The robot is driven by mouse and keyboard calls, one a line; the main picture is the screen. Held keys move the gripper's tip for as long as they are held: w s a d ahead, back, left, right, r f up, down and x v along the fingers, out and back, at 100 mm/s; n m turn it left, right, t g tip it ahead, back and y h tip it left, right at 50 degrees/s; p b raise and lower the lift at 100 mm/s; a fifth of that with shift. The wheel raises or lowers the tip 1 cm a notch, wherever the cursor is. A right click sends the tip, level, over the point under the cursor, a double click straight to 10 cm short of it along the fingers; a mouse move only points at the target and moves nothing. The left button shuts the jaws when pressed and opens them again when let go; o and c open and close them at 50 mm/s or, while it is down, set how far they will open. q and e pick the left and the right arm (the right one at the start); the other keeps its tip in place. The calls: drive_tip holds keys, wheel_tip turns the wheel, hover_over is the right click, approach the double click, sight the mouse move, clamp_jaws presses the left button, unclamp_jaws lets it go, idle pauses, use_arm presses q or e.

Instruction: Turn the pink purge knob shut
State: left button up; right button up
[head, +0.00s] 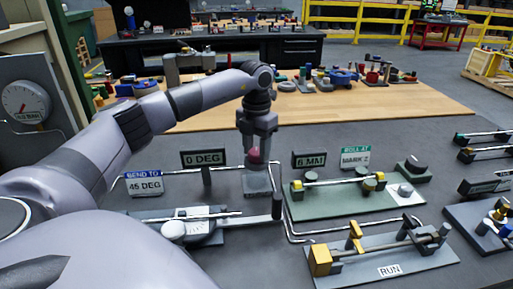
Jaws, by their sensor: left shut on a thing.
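The pink purge knob (254,156) sits on top of a small grey block (258,184) near the middle of the dark table. My left gripper (257,154) reaches in from the left and points down over the block. Its two fingers are shut on the knob from either side and hide part of it. Any mark showing how far the knob is turned is too small to make out. My right gripper does not show.
A "0 DEG" sign (204,159) stands just left of the block. A green fixture (340,198) with a "6 MM" sign is to the right. A "RUN" fixture (385,262) and a grey bending fixture (185,230) are nearer. Thin metal tubes run between them.

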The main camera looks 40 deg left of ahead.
sight(256, 151)
use_arm(q)
drive_tip(key=shift+n, duration=0.4)
drive_tip(key=o, duration=1.1)
drive_tip(key=shift+c, duration=0.2)
wheel_tip(256, 151, up, 7)
drive_tip(key=shift+r+b, duration=0.15)
drive_tip(key=shift+b, duration=0.3)
